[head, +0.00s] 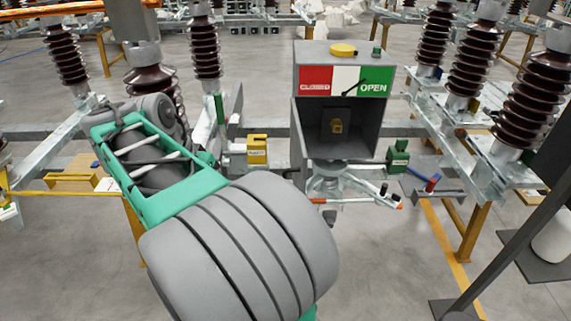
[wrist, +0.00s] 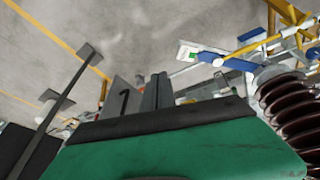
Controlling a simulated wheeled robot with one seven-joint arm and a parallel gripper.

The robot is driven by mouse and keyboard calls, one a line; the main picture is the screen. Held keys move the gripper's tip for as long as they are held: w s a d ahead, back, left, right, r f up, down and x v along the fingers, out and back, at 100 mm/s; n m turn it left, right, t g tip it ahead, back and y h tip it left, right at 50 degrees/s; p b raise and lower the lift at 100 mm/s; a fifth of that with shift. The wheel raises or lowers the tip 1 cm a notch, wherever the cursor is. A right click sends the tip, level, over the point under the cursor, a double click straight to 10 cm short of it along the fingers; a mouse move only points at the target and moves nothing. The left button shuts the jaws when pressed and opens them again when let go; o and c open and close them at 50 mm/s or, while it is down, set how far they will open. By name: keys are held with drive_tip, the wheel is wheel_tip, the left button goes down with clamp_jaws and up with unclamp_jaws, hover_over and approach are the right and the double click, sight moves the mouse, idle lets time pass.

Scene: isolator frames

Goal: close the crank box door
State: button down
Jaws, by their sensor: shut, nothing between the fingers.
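The crank box (head: 345,75) is a grey housing right of centre in the head view, with a red, white and green panel reading OPEN at its right. Its front is open, showing a dark recess with a small brass-coloured fitting (head: 337,126). A grey upright plate (head: 236,108) stands left of the box; I cannot tell whether it is the door. My gripper (wrist: 143,92) shows in the wrist view as grey fingers, shut and empty. In the head view my arm reaches up and left, and the gripper cannot be made out. I see no contact with the box.
Brown ribbed insulators stand at the left (head: 65,55) and right (head: 470,65) of the head view. A yellow block (head: 257,151) and a green block (head: 398,157) flank the box. A dark post (head: 515,215) slants at the right. Bare floor shows at the lower left.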

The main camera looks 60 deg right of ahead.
drive_tip(key=s+d+r+m+g+y+p, duration=0.25)
drive_tip(key=s+d+r+m, duration=0.5)
drive_tip(key=m, duration=0.45)
drive_tip(key=s+d+f+m+b, duration=0.1)
drive_tip(key=s+d+f+b, duration=0.4)
drive_tip(key=f, duration=0.4)
drive_tip(key=shift+s+f+g+h+b, duration=0.2)
drive_tip(key=shift+s+g+h+b, duration=0.3)
drive_tip(key=shift+s, duration=0.7)
